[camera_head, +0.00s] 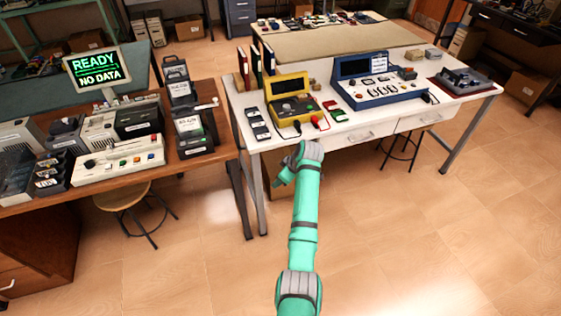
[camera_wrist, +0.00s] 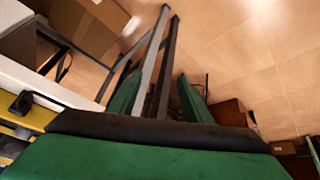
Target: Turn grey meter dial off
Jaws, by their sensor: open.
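My gripper (camera_wrist: 159,82) is open and empty in the wrist view, its two green fingers apart with table legs and floor beyond them. In the head view, my green arm reaches to the front edge of the white table (camera_head: 268,142); the fingers are hard to make out there. A yellow meter-like device (camera_head: 290,86) with a dark dial stands just beyond the arm's end. Small dark, light-faced units (camera_head: 256,123) lie in a row left of it. I cannot tell which thing is the grey meter, and no grey meter dial is clear in either view.
A blue console (camera_head: 378,92) and a dark device on a red base (camera_head: 461,81) stand farther right on the white table. A wooden desk (camera_head: 185,158) with instruments and a lit monitor (camera_head: 98,70) is at left. Stools stand below; the right floor is clear.

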